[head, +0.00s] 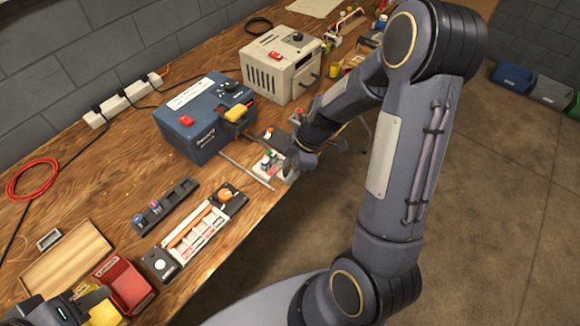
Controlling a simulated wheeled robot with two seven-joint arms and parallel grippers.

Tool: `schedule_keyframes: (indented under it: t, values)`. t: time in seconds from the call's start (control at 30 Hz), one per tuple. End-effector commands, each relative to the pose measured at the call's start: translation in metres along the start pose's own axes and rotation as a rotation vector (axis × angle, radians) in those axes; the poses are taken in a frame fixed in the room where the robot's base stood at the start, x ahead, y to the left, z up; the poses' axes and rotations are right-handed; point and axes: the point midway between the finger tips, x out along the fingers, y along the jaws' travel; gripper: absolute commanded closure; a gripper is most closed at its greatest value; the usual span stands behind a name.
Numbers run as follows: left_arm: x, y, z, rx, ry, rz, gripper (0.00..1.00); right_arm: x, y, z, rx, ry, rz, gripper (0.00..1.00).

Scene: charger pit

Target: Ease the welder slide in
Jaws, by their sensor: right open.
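The blue welder (190,140) stands on the wooden bench, with a red button and a yellow part on its front. A pale slide (267,165) with small coloured parts on it is out in front of the welder, near the bench's front edge, beside a thin rail. My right gripper (289,166) is open at the right end of the slide; my wrist partly hides it, and I cannot tell whether it touches the slide. My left gripper (78,308) is at the bottom left, by the bins; its fingers are not clear.
A beige box (280,65) stands right of the welder. A black rack (165,207), a tray of white cells (202,234), a red bin (123,284) and a wooden tray (70,258) occupy the near left. A red cable coil (32,180) lies at the far left. Bare bench lies between.

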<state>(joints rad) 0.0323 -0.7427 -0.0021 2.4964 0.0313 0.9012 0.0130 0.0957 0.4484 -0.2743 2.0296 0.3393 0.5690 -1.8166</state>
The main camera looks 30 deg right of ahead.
Motion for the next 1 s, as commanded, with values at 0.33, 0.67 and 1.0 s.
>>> schedule_keyframes:
  t: [0.33,0.67,1.0]
  values:
    - [0.000,0.000,0.000,0.000,0.000,0.000,0.64,0.000,0.000,0.000,0.000,0.000,0.000,0.91]
    - [0.001,0.000,0.000,0.000,0.000,0.000,0.64,0.001,0.002,-0.001,-0.001,0.000,0.000,1.00]
    - [0.014,-0.006,0.007,0.000,0.000,0.000,0.64,0.016,0.037,-0.032,-0.005,0.000,0.003,1.00]
